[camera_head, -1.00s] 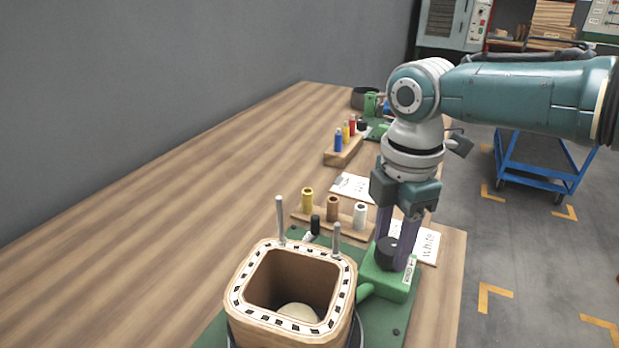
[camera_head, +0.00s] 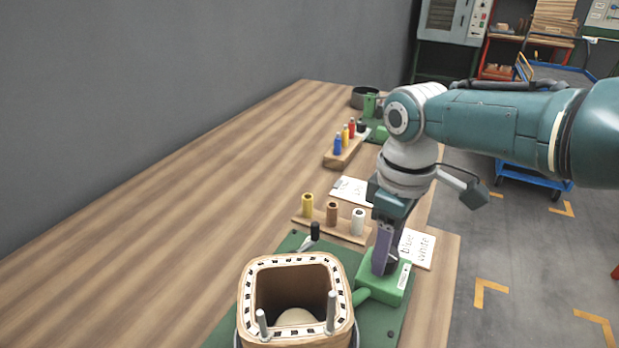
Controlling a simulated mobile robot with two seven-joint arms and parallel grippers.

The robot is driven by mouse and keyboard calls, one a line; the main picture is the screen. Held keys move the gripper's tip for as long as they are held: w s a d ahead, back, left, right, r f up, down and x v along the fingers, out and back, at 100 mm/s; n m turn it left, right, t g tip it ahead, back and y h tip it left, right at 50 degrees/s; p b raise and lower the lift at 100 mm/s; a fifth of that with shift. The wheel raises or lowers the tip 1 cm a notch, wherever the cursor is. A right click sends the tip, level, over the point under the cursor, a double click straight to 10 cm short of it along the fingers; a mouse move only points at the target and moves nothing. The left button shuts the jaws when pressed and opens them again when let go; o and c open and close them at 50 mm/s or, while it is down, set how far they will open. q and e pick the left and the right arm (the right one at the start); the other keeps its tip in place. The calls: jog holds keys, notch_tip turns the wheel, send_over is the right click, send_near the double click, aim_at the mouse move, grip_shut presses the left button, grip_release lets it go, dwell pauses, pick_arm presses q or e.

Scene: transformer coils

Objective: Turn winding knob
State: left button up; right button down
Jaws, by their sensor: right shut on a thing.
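The black winding knob (camera_head: 393,266) sits on top of a green housing (camera_head: 398,291) at the right front of the green base. My right gripper (camera_head: 386,260) points down over it and is shut on it. Its purple fingers hide most of the knob. The square wooden coil former (camera_head: 291,264) stands to the left, with dark marks around its rim, an open hollow and two metal pins at its front edge. My left gripper is not in view.
A wooden holder with yellow, brown and white spools (camera_head: 332,216) stands behind the base, beside paper cards (camera_head: 416,247). A rack of coloured bottles (camera_head: 345,143) is farther back. A blue cart (camera_head: 533,175) stands on the floor at right. The table's left side is clear.

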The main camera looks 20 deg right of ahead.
jog(key=m+p, duration=0.1)
jog(key=m, duration=0.4)
jog(key=shift+m, duration=2.8)
jog(key=shift+c, duration=1.6)
grip_release()
